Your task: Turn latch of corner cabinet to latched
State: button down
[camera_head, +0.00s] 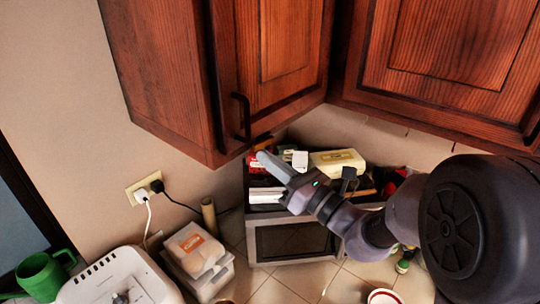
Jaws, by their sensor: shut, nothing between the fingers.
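The corner cabinet (280,50) hangs on the wall at the top of the head view, its dark reddish wood door closed or nearly so. A dark vertical bar handle (241,117) is on the door's left side. I cannot make out a separate latch. My gripper (265,160) is below the cabinet's lower edge, to the lower right of the handle and apart from it. Its fingers are together with nothing between them, pointing up and left. My arm comes in from the right and hides part of the counter and the things there.
A microwave (293,241) with boxes and a pale yellow carton (338,162) on top stands under the cabinet. Another wall cabinet (450,50) is at the right. A toaster (120,280), a green mug (42,275) and a wall socket (145,188) are at the lower left.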

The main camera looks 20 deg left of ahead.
aim_at(260, 129)
jog(key=r+m+p, duration=0.1)
jog(key=m+p, duration=0.1)
jog(key=r+m+t+h+p, duration=0.1)
jog(key=m+p, duration=0.1)
jog(key=p, duration=0.1)
jog(key=m+p, duration=0.2)
jog(key=p, duration=0.1)
jog(key=shift+s+a+r+m+t, duration=0.15)
jog(key=shift+s+r+m+t, duration=0.15)
jog(key=shift+s+r, duration=0.1)
jog(key=m+p, duration=0.2)
jog(key=r+m+h+p, duration=0.1)
jog(key=p, duration=0.1)
jog(key=shift+w+m+t+h, duration=0.1)
jog(key=shift+m+t+h, duration=0.2)
jog(key=shift+m, duration=0.1)
jog(key=shift+w+d+r+p, duration=0.2)
jog(key=shift+w+r+p, duration=0.35)
jog(key=shift+p, duration=0.65)
jog(key=shift+r, duration=0.3)
jog(key=shift+d, duration=0.1)
